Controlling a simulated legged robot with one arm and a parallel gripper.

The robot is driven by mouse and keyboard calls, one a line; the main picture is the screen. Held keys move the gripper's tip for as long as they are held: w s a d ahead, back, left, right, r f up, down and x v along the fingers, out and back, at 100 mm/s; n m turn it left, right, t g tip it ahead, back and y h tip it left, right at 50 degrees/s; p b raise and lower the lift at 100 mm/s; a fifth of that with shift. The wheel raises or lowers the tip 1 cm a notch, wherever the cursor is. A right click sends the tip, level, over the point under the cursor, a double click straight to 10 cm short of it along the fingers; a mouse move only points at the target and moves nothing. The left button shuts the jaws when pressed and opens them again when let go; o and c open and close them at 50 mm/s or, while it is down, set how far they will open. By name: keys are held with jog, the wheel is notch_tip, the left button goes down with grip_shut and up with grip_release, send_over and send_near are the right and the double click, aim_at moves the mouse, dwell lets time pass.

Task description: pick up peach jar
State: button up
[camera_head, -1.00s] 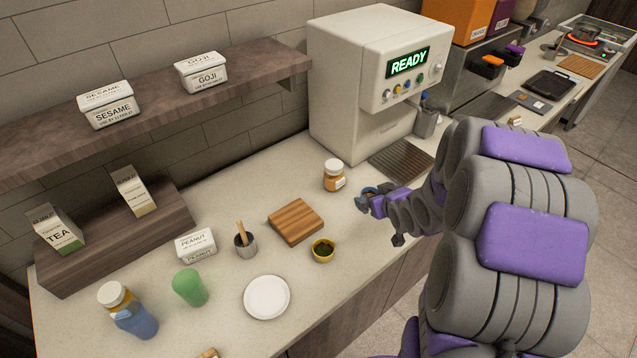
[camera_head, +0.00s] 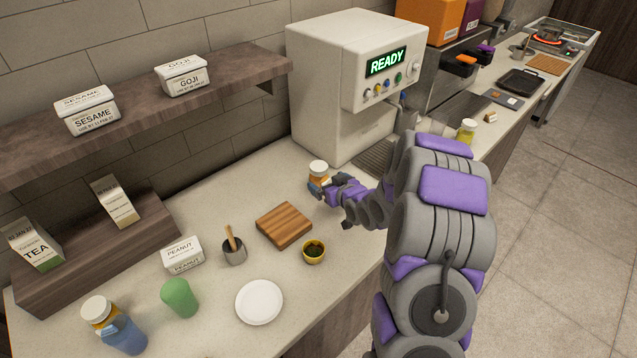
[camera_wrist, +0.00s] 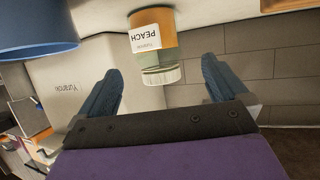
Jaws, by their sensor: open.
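The peach jar (camera_head: 318,169) stands upright on the counter, in front of the white machine; it has a white lid and amber contents. In the wrist view the jar (camera_wrist: 152,35) appears upside down, with its PEACH label readable and its lid near the middle. My gripper (camera_head: 322,190) is at the jar, partly covering its lower part in the head view. In the wrist view my gripper (camera_wrist: 159,84) is open, with one blue finger on each side of the lid line and visible gaps to both. Whether the jar's body is between the fingers is unclear.
A wooden board (camera_head: 284,225) and a small yellow bowl (camera_head: 314,251) sit nearby at the front. The white READY machine (camera_head: 340,110) stands close behind. A grey cup with a stick (camera_head: 234,252), a white plate (camera_head: 259,302) and a green cup (camera_head: 179,298) are farther left.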

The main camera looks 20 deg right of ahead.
aim_at(324, 179)
jog(key=shift+x, duration=1)
jog(key=shift+w+d+f+b, duration=0.25)
jog(key=shift+w+f+b, duration=0.1)
jog(key=shift+w, duration=0.15)
jog(key=b+x, duration=0.1)
jog(key=x, duration=0.3)
jog(key=shift+w+a, duration=0.15)
jog(key=shift+a, duration=0.05)
jog(key=shift+d, duration=0.2)
jog(key=c, duration=1.3)
